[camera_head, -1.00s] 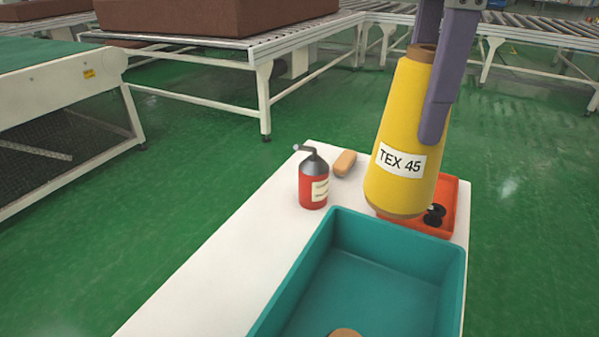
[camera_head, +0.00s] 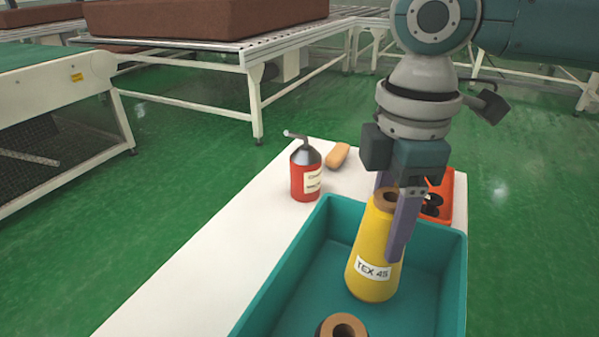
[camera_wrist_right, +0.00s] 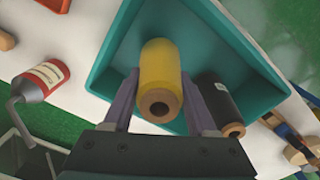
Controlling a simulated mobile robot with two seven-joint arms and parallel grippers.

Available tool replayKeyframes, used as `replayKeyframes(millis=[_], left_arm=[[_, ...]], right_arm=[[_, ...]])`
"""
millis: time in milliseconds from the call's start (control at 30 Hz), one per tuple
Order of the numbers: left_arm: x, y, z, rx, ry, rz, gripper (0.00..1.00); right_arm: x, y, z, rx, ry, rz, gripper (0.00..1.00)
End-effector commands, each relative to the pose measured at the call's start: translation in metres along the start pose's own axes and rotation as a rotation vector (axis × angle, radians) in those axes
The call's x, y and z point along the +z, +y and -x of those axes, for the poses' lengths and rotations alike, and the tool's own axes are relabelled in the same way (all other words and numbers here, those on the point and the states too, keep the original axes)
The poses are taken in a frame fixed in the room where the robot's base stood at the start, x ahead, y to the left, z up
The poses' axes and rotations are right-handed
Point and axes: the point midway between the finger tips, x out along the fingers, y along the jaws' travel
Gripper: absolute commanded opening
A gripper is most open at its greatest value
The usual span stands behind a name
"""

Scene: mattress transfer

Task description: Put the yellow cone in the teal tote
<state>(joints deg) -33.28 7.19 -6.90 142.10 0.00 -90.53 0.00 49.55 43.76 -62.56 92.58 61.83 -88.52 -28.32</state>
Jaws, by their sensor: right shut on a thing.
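The yellow cone (camera_head: 371,262), labelled TEX 45, stands slightly tilted within the walls of the teal tote (camera_head: 277,285). My right gripper (camera_head: 389,225) is shut on the cone near its upper end, with one finger on each side. In the right wrist view the yellow cone (camera_wrist_right: 160,66) sits between the two fingers, over the tote floor. I cannot tell whether its base touches the floor. A dark cone (camera_wrist_right: 214,92) lies beside it in the tote; its brown end (camera_head: 342,326) shows at the bottom of the head view. My left gripper is not in view.
The tote stands on a white table (camera_head: 215,255). A red bottle (camera_head: 305,178), a tan rounded object (camera_head: 338,156) and an orange tray (camera_head: 446,187) with black items stand beyond it. Conveyors with brown mattresses (camera_head: 200,18) are farther back. The table's left part is clear.

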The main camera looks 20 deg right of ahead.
Motion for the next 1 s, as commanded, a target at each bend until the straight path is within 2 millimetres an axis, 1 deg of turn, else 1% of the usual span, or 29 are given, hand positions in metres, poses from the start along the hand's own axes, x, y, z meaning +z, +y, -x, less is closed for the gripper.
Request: replayKeyframes(millis=[33,100,200,433,533,567,800,1000], left_arm=[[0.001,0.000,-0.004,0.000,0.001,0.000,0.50],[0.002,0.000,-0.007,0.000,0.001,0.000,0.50],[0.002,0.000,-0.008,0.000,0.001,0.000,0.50],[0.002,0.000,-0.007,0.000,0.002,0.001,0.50],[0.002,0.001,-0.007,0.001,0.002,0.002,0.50],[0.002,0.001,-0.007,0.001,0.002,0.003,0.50],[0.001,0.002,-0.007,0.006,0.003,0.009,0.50],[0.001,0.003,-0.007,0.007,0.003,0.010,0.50]], right_arm=[[0.000,0.000,-0.010,-0.002,-0.002,-0.001,0.00],[0.000,0.000,-0.022,-0.001,-0.002,-0.001,0.00],[0.000,0.000,-0.032,-0.001,-0.001,0.001,0.00],[0.000,0.000,-0.032,0.001,0.000,0.000,0.00],[0.000,0.000,-0.034,0.000,0.000,0.000,0.00],[0.000,0.000,-0.034,0.000,0.000,0.000,0.60],[0.000,0.000,-0.034,0.000,-0.001,0.000,0.87],[0.000,0.000,-0.034,0.000,-0.001,0.000,0.88]])
